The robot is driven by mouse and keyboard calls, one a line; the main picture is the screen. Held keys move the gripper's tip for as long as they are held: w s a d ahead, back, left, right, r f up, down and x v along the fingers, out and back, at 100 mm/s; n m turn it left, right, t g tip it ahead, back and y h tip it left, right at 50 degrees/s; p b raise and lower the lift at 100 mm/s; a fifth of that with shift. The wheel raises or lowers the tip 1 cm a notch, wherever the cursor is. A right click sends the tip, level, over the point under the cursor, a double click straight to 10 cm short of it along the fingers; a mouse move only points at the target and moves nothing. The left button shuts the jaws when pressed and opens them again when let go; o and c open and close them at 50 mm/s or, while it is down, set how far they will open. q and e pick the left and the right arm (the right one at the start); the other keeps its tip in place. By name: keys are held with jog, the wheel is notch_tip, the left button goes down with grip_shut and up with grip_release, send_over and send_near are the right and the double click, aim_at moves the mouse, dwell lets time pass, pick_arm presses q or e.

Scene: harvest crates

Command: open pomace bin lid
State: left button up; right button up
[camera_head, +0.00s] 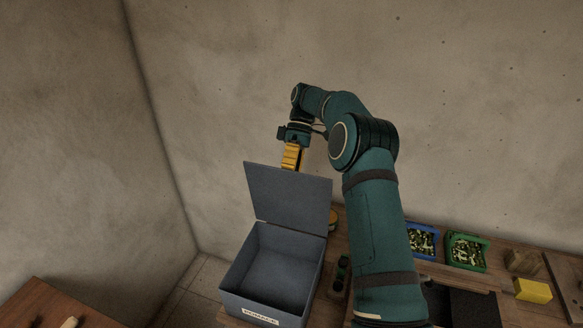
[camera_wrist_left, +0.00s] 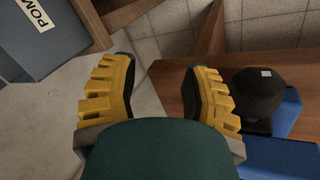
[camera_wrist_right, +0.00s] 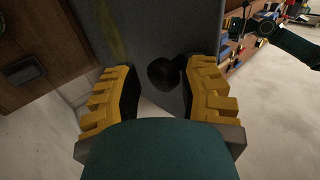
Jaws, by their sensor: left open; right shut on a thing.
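The grey pomace bin (camera_head: 231,300) stands at the middle bottom of the head view, with a white label on its front. Its lid (camera_head: 290,198) stands up at the back edge, and the empty-looking inside shows. My right gripper (camera_head: 291,160) is at the lid's top edge, partly hidden behind it. In the right wrist view its yellow fingers (camera_wrist_right: 162,95) are shut on the lid's dark round knob (camera_wrist_right: 164,73), which shows against the grey lid. My left gripper (camera_wrist_left: 164,90) is open and empty in the left wrist view, with the labelled bin (camera_wrist_left: 60,50) at upper left.
Blue (camera_head: 421,254) and green (camera_head: 466,267) crates of produce stand at the right, near a yellow block (camera_head: 533,290). A wooden table (camera_head: 45,308) is at lower left. A black rounded thing (camera_wrist_left: 258,92) sits beside my left gripper. Walls close off the back and left.

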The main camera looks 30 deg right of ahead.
dwell(0.5)
pick_arm(q)
jog(key=shift+w+d, duration=0.1)
jog(key=c, duration=0.5)
jog(key=w+d+r+m+t, duration=0.1)
jog(key=w+d, duration=0.1)
jog(key=w+d+r+m+t, duration=0.1)
jog(key=w+d, duration=0.2)
jog(key=w+d+r+m+t+h, duration=0.1)
jog(key=w+d, duration=0.1)
jog(key=shift+w+d+r+t, duration=0.2)
jog(key=shift+t, duration=0.2)
grip_shut()
jog(key=m+t+h, duration=0.6)
jog(key=m+h, duration=0.3)
jog(key=h, duration=0.1)
send_near(290, 181)
jog(key=x, duration=0.7)
jog(key=shift+w+d, duration=0.25)
jog(key=shift+w, duration=0.05)
